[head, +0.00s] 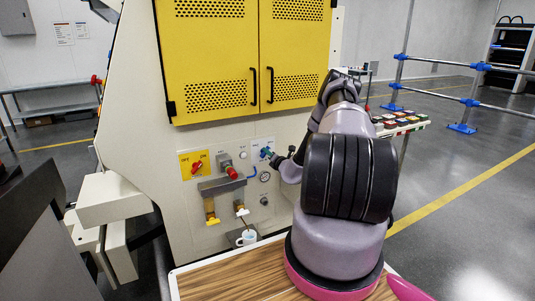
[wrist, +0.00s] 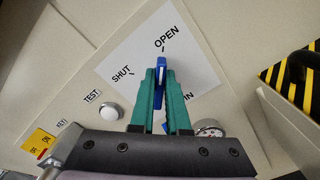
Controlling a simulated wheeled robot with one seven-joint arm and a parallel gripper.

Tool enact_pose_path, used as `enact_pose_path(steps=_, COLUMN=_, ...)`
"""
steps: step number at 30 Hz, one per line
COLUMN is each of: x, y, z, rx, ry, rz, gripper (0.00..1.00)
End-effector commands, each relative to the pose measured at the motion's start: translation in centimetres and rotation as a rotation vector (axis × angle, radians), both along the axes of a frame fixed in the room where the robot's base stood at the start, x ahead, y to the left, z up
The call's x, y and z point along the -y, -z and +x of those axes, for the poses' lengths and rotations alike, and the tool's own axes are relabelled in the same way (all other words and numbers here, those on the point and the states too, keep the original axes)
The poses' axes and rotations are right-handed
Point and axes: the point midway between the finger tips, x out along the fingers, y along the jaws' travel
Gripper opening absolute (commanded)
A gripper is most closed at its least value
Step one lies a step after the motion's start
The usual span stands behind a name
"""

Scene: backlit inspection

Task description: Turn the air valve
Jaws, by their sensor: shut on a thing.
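The air valve's blue handle (wrist: 160,66) stands out from a white label plate (wrist: 122,62) marked OPEN and SHUT in the wrist view. The handle's visible end points close to the OPEN mark; the SHUT mark is off to its left. My gripper (wrist: 160,82) has two green fingers closed on the handle, one on each side. The fingers hide the handle's lower part and pivot. In the head view my gripper (head: 269,155) reaches the valve at the right of the panel, and the handle is mostly hidden there.
A gauge (wrist: 209,129) and a white TEST button (wrist: 109,112) are close to my gripper. Yellow doors (head: 215,60) are above.

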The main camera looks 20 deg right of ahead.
Motion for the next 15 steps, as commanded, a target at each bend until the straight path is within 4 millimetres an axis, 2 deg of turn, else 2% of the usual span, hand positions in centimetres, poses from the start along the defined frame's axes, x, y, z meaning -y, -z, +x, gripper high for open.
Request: enact_pose_path(steps=15, x=0.01, y=0.25, z=-0.15, rx=-0.006, ry=0.000, rz=0.043, gripper=0.00)
